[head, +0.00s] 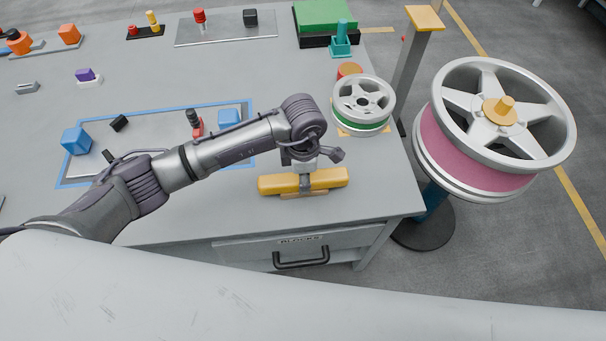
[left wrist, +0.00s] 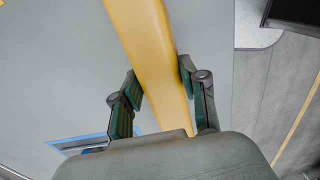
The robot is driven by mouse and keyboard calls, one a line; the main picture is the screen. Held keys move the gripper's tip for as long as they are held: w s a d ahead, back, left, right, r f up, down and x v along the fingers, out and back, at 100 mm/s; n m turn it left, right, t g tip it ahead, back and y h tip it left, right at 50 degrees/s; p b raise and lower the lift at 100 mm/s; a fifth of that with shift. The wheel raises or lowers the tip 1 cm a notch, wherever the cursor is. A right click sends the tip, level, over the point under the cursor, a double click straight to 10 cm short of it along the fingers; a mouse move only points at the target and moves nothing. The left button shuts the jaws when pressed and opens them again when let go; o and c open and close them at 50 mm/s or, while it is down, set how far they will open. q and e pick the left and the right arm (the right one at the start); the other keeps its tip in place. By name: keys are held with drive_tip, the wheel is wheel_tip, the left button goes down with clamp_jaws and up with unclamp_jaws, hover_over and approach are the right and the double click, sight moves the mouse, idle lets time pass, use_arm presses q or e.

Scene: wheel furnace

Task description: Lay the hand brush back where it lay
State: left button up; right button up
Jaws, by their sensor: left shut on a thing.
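The hand brush (head: 329,179) has a long yellow handle, with a tan strip showing under its near side. It is over the front right part of the grey table, roughly parallel to the front edge. My left gripper (head: 305,182) comes down on its middle from above and is shut on it. In the left wrist view the yellow handle (left wrist: 147,42) runs between the two fingers of my left gripper (left wrist: 160,88). Whether the brush touches the table cannot be told. My right gripper is not in view.
A small wheel with a green band (head: 362,105) stands just behind the brush. A large wheel with a pink band (head: 470,150) is off the table's right side. A blue-framed area (head: 245,104) with blocks lies left. The drawer (head: 290,247) below is shut.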

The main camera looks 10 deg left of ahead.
use_arm(q)
drive_tip(key=shift+f, duration=0.2)
drive_tip(key=o, duration=1.1)
drive_tip(key=shift+r, duration=0.15)
drive_tip(key=shift+r, duration=0.2)
wheel_tip(320, 180, up, 12)
drive_tip(key=b, duration=0.2)
drive_tip(key=shift+f+b, duration=0.1)
drive_tip(key=shift+b, duration=0.2)
